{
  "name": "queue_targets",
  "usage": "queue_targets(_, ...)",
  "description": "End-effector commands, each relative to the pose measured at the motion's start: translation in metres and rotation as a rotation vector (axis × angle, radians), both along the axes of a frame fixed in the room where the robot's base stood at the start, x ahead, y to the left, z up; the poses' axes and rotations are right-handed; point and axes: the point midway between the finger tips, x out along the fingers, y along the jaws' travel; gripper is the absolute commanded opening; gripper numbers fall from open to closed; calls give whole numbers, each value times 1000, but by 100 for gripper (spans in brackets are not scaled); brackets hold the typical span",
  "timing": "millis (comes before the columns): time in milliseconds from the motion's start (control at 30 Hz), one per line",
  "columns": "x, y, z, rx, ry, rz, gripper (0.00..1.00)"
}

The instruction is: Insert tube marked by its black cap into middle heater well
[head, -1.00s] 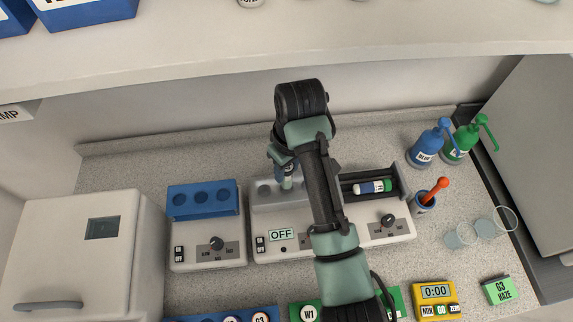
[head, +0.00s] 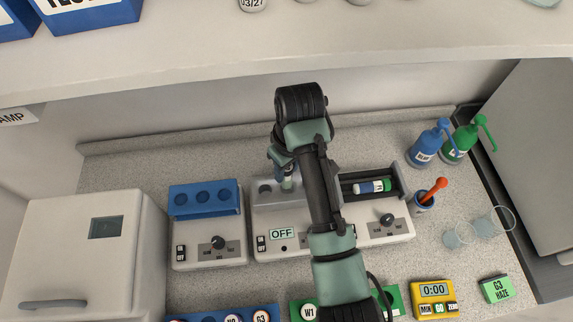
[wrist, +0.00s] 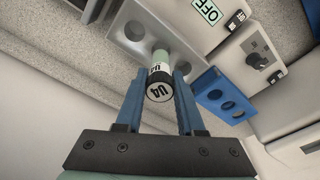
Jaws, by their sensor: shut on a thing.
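In the head view my gripper (head: 284,165) is over the grey well block (head: 266,201) of the device with the OFF display. The block also shows in the wrist view (wrist: 150,48), with an empty well left of the tube. The tube's lower end meets the block near its middle; how deep it sits, I cannot tell. My arm hides the block's right part.
A blue block (head: 204,211) with three wells stands to the left. A tube with a green cap (head: 372,186) lies in the dark tray at right. Blue (head: 424,150) and green (head: 459,146) bottles and a cup with an orange-handled tool (head: 422,204) stand farther right.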

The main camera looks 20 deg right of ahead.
Motion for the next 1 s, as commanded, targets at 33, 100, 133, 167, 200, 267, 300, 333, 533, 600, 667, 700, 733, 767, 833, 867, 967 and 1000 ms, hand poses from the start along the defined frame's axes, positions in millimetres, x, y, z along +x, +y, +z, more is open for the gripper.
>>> queue_targets(33,0,0,1,0,0,0,0)
queue_targets(100,0,0,1,0,0,0,0)
queue_targets(133,0,0,0,0,0,0,0)
queue_targets(167,0,0,0,0,0,0,0)
queue_targets(200,0,0,0,0,0,0,0)
queue_targets(267,0,0,0,0,0,0,0)
queue_targets(300,0,0,0,0,0,0,0)
queue_targets(333,0,0,0,0,0,0,0)
queue_targets(533,-1,0,0,0,0,0,0)
queue_targets(600,-1,0,-2,1,1,0,0)
queue_targets(667,-1,0,-3,1,1,0,0)
queue_targets(700,-1,0,-5,1,1,0,0)
queue_targets(733,-1,0,-6,1,1,0,0)
queue_targets(767,-1,0,-7,1,1,0,0)
queue_targets(833,-1,0,-9,1,1,0,0)
queue_targets(867,-1,0,-10,1,1,0,0)
queue_targets(967,-1,0,-14,1,1,0,0)
queue_targets(1000,-1,0,-15,1,1,0,0)
